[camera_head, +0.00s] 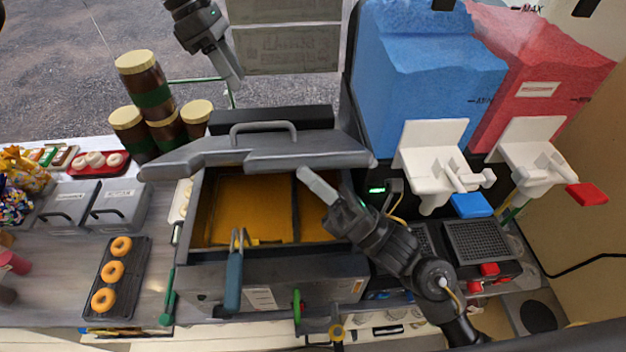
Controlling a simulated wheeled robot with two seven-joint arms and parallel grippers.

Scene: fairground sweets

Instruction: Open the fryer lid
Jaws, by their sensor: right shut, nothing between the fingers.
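The fryer (270,275) stands in the middle of the counter, with golden oil (240,205) visible inside. Its grey lid (255,153) is raised at the back, so the vat below is uncovered. The lid's bar handle (263,127) faces up and nothing holds it. My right gripper (304,172) is shut and empty, just at the lid's lower edge above the right part of the vat; I cannot tell whether it touches the lid. My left gripper (234,82) hangs beyond the lid, apart from it; its fingers are seen edge-on.
Blue (425,75) and red (535,75) slush tanks with white taps stand to the right. A doughnut tray (141,262), grey lidded bins (118,204) and stacked brown jars (143,80) are on the left. Blue-handled tongs (234,280) hang over the fryer's front.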

